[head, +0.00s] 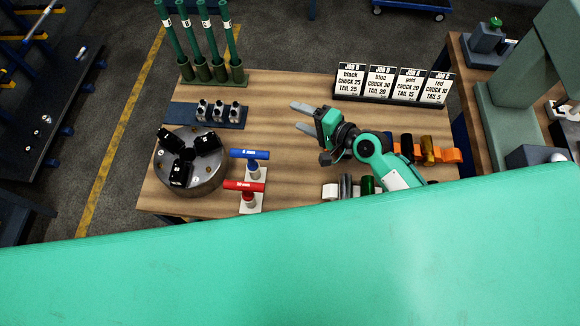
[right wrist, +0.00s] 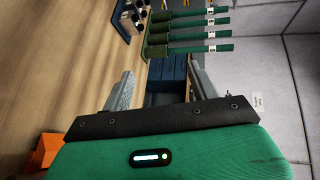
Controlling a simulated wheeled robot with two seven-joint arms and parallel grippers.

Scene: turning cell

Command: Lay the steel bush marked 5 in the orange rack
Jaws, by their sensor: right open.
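My right gripper (head: 301,117) is open and empty above the middle of the wooden table; its two fingers also show apart in the right wrist view (right wrist: 161,82). The orange rack (head: 453,156) lies at the right of the table, partly hidden by my right arm, with dark, red and gold bushes in it. Near the front edge, a grey steel-looking bush (head: 345,187) stands between a white piece and a green one; its number is not readable. An orange corner (right wrist: 45,152) shows in the right wrist view. My left gripper is not in view.
A round chuck (head: 214,176) with black jaws sits at the left. Blue-handled (head: 249,154) and red-handled (head: 244,185) keys stand beside it. Green tubes (head: 200,40) stand at the back left, job cards (head: 392,83) at the back right. My green body covers the front.

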